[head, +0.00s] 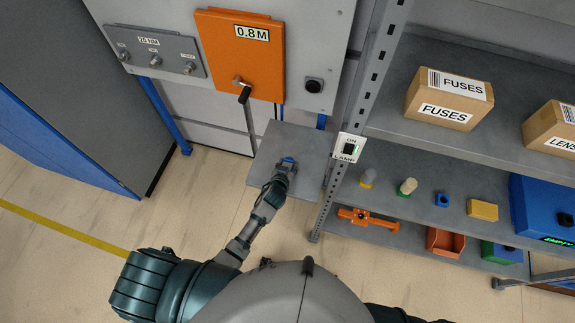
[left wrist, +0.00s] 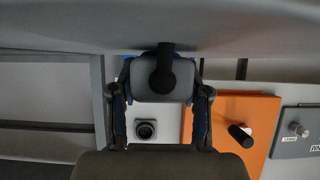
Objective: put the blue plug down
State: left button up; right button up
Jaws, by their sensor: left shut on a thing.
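The blue plug (head: 289,160) shows as a small blue patch at the tip of my left gripper (head: 286,166) in the head view. The gripper is over a small grey shelf plate (head: 265,150) below the orange panel. In the left wrist view, the fingers of my left gripper (left wrist: 161,100) are shut on the sides of the plug, a grey-faced body with a black round stub (left wrist: 163,80) and blue edges. I cannot tell whether the plug touches the plate. My right gripper is out of view.
An orange box marked 0.8M (head: 235,60) with a black handle and a round black socket (head: 313,86) are on the wall panel. A rack post (head: 362,100) with a lamp switch (head: 347,148) stands right of the plate. Shelves there hold FUSES cartons (head: 447,97) and small parts.

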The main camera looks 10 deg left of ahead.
pick_arm(q)
jog(key=o, duration=1)
jog(key=shift+o, duration=1.4)
jog(key=shift+d, duration=0.2)
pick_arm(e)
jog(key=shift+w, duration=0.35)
